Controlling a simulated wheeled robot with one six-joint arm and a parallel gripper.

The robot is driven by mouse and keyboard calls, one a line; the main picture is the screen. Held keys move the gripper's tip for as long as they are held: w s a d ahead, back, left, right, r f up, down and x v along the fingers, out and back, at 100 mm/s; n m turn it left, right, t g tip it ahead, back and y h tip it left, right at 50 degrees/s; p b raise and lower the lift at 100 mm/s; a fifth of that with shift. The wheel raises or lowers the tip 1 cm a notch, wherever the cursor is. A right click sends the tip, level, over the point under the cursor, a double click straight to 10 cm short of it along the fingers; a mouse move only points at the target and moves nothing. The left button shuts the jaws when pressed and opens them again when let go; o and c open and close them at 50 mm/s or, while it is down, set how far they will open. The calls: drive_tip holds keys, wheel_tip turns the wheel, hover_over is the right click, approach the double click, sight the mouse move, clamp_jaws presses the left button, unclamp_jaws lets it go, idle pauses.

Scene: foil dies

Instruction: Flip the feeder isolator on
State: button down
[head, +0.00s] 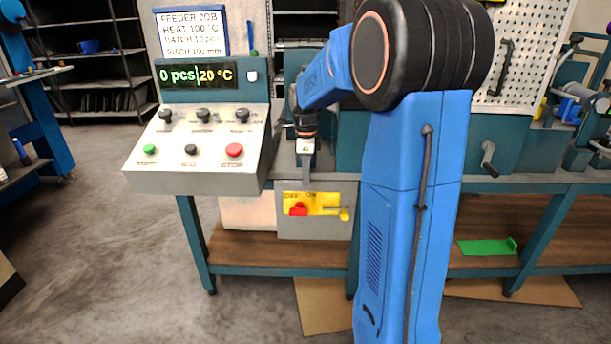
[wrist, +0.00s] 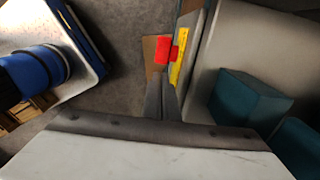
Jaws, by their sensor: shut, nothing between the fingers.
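The feeder isolator is a grey box (head: 315,226) under the bench front, with a yellow plate (head: 325,199) marked OFF and ON. Its red handle (head: 298,210) sits at the left, below the OFF mark.
A control panel (head: 200,150) with knobs and green, black and red buttons stands left of my gripper. Its display (head: 198,76) reads 0 pcs and 20 °C. The bench edge (head: 500,181) runs right. The floor before the isolator is clear.

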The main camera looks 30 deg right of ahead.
sight(306, 211)
wheel_tip(306, 211, down, 10)
drive_tip(key=shift+f, duration=0.15)
idle(0.3)
drive_tip(key=shift+s+d+f, duration=0.15)
drive_tip(key=shift+d, duration=0.15)
idle(0.4)
drive_tip(key=shift+r, duration=0.4)
wheel_tip(306, 211, up, 13)
drive_tip(key=s+d, duration=0.1)
drive_tip(key=shift+d, duration=0.25)
